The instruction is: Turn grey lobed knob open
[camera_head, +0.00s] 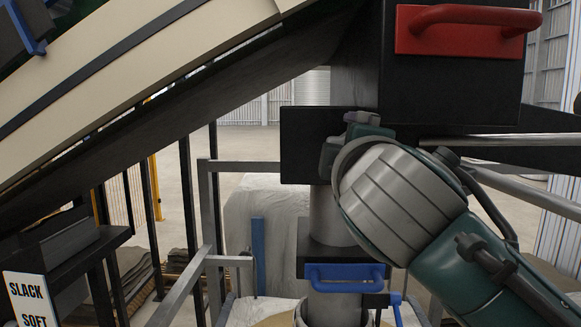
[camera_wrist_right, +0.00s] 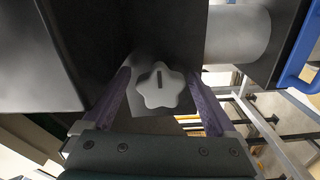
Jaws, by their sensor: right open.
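The grey lobed knob (camera_wrist_right: 160,89) shows in the right wrist view, on the face of a dark housing (camera_wrist_right: 170,30). A short dark mark on it points roughly up in that view. My right gripper (camera_wrist_right: 158,75) is open, with one purple-grey finger on each side of the knob. Gaps show between the fingers and the knob, and I cannot tell whether either finger touches it. In the head view my right arm reaches in from the lower right and hides the knob. My left gripper is in neither view.
A red handle (camera_head: 465,30) sits on a black box above my right arm. A blue handle (camera_head: 345,277) is below, beside a grey pipe (camera_head: 330,215). A sloping conveyor (camera_head: 130,75) crosses the upper left. A "SLACK SOFT" sign (camera_head: 30,300) stands lower left.

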